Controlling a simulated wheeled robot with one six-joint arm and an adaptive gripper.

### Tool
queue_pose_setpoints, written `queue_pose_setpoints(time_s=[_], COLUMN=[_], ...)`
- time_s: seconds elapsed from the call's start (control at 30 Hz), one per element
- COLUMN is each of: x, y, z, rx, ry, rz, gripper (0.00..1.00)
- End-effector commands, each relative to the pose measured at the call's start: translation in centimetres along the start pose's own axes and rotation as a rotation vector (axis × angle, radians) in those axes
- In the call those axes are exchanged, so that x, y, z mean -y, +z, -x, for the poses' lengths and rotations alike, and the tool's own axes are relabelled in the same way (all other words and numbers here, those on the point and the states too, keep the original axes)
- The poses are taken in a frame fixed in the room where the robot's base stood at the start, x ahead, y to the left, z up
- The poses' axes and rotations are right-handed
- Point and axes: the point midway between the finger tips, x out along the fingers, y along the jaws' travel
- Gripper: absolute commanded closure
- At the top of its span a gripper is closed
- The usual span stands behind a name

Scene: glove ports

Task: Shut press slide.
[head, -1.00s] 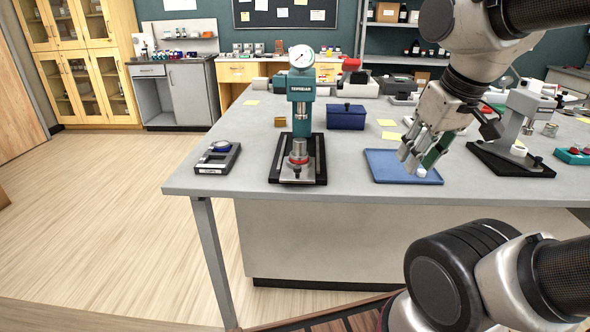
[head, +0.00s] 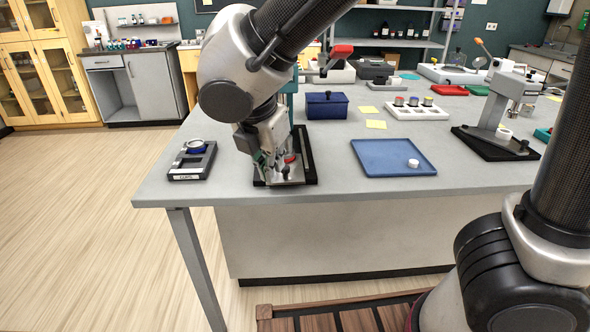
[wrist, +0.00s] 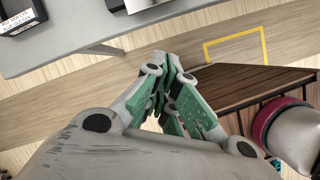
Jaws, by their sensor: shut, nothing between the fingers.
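The press stands near the table's front edge. Its teal column (head: 292,92) is mostly hidden behind my arm. The silver slide (head: 292,174) shows at the front of the black base (head: 308,164), with a red-ringed piece (head: 290,159) on it. How far out the slide stands is hard to tell behind my gripper. My gripper (head: 266,180) is shut and empty, pointing down at the slide's front left. I cannot tell whether it touches. In the wrist view my gripper's green-padded fingers (wrist: 166,62) are together, with the table edge beyond them.
A blue tray (head: 380,170) with a white cap (head: 413,163) is to the right. A blue box (head: 327,106) stands behind. Bare tabletop (head: 335,170) lies between press and tray.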

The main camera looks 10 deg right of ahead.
Motion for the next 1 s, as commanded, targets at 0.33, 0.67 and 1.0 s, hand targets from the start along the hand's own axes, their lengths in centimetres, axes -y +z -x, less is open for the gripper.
queue_pose_setpoints(time_s=[0.33,0.67,1.0], x=[-1.3,-1.3,-2.3], y=[0.6,0.7,2.7], z=[0.3,-5.2,-10.2], rx=[0.026,0.025,0.025], ry=[0.036,0.029,0.035], rz=[0.344,0.344,0.339], gripper=[1.0,1.0,1.0])
